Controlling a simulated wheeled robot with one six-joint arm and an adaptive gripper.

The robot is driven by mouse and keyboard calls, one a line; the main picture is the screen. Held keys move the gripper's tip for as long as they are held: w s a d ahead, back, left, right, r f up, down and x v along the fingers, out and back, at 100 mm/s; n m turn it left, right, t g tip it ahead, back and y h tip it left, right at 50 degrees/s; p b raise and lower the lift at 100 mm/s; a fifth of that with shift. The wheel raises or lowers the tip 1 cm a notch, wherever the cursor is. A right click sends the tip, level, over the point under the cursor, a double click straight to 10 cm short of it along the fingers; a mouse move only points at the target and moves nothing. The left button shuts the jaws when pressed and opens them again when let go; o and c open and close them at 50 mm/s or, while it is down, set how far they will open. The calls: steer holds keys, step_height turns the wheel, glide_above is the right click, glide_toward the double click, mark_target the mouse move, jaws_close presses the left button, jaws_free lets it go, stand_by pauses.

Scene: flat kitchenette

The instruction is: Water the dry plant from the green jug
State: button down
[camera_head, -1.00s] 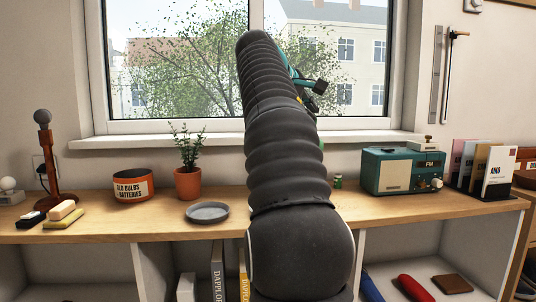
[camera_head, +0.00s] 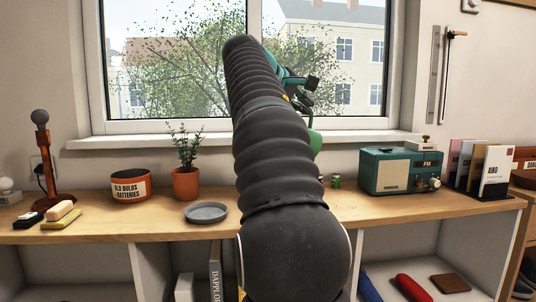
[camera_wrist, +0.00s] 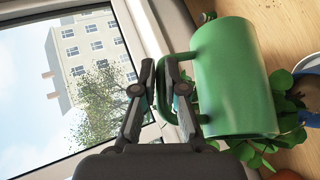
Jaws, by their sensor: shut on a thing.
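The green jug (camera_wrist: 235,80) fills the right of the wrist view, lying sideways in that picture. My gripper (camera_wrist: 160,78) is shut on its handle (camera_wrist: 167,95). In the head view a sliver of the jug (camera_head: 315,141) shows right of my arm, above the counter; my arm hides the rest. Green leaves (camera_wrist: 284,108) show beside and behind the jug in the wrist view. A blue, pale-rimmed pot (camera_wrist: 310,62) with brown contents is cut off at the right edge. A leafy plant in a terracotta pot (camera_head: 186,184) stands on the counter. I cannot tell which plant is dry.
A grey saucer (camera_head: 206,212) lies on the wooden counter (camera_head: 150,226). A green radio (camera_head: 398,171) and card holder (camera_head: 487,178) are right. The window (camera_head: 170,60) is close behind my arm.

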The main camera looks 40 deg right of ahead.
steer(key=shift+s+d+r, duration=0.1)
steer(key=shift+s+d, duration=0.05)
steer(key=shift+d, duration=0.5)
steer(key=shift+a+r+h, duration=0.15)
steer(key=shift+r+h, duration=0.1)
steer(key=shift+h, duration=0.05)
stand_by(1.4)
